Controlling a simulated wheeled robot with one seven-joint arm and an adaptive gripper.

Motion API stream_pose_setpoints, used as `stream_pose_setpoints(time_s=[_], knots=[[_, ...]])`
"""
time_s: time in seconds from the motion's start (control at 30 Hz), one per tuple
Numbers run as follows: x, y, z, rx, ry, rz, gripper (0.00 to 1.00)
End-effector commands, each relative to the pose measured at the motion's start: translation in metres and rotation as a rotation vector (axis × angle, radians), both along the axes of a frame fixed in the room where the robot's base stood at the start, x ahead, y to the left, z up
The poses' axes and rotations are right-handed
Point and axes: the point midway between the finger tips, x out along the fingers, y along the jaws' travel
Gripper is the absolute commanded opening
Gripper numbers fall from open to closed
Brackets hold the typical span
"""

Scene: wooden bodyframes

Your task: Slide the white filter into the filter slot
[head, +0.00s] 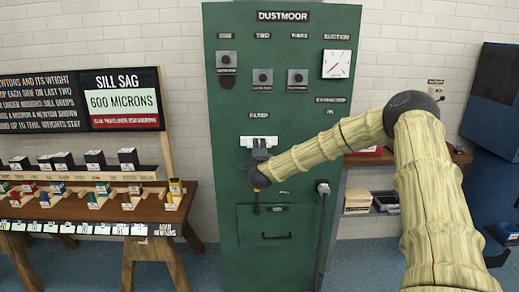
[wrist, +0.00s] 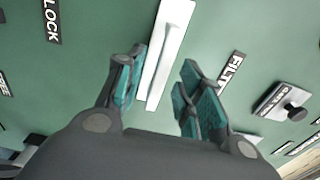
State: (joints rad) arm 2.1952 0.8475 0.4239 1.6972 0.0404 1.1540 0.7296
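The white filter (head: 246,141) is a flat bar, level across the green cabinet's front, below the FILTER label (head: 258,115). In the wrist view the filter (wrist: 168,48) is a long white plate with a raised ridge along its middle. My gripper (head: 261,147) is in front of it and covers part of it in the head view. In the wrist view my gripper (wrist: 161,88) is open, with teal pads apart on either side of the plate's near part. I cannot tell whether the pads touch it or how deep it sits. The slot itself is not distinguishable.
The tall green cabinet (head: 226,180) carries knobs (head: 262,78), a suction gauge (head: 337,64) and a lower bin drawer (head: 265,225). A dark upright handle (head: 323,215) stands right of the drawer. A bench (head: 150,209) with small blocks is at left. A shelf with boxes (head: 358,203) is behind my arm.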

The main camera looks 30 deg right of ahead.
Motion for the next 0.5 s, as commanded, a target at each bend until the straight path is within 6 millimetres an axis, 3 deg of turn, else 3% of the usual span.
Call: stream_pose_setpoints(time_s=[0.5], knots=[[-0.074,0.045,-0.001,0.001,0.000,0.001,0.37]])
